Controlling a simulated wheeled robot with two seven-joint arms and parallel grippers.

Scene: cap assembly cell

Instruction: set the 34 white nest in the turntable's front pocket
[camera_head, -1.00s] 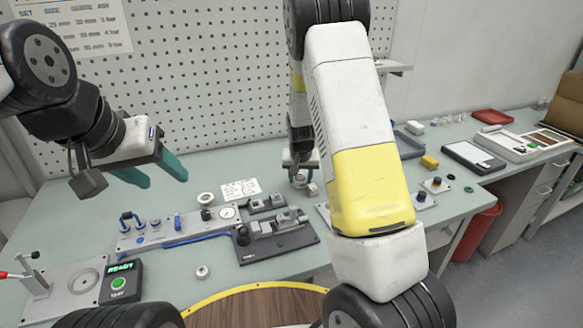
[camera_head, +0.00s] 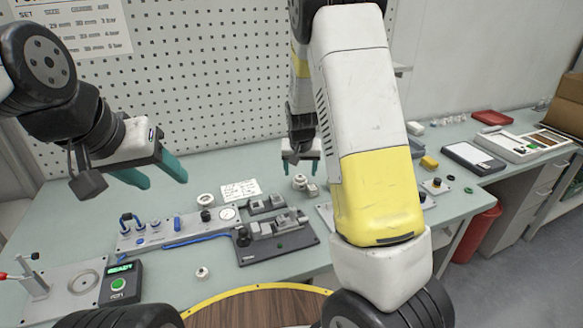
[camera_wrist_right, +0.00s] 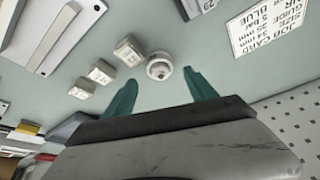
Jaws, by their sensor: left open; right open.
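A small round white piece (camera_head: 299,181) stands on the bench under my right gripper (camera_head: 300,170). In the right wrist view this round piece (camera_wrist_right: 159,66) shows between the open fingertips (camera_wrist_right: 160,80), apart from both. Small pale blocks (camera_wrist_right: 129,50) with labelled faces stand in a row beside it; their numbers are too small to read. I cannot tell which piece is the 34 white nest. My left gripper (camera_head: 165,181) is open and empty over the left of the bench. A round wooden surface (camera_head: 255,312) with a yellow rim is partly cut off below; no pocket shows on it.
A dark fixture plate (camera_head: 278,242) and a gauge panel (camera_head: 170,232) stand mid-bench. A clamp plate (camera_head: 70,290) and a READY test box (camera_head: 121,283) are at front left. Another white round piece (camera_head: 202,272) lies near the front. A job card (camera_head: 240,190) lies behind.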

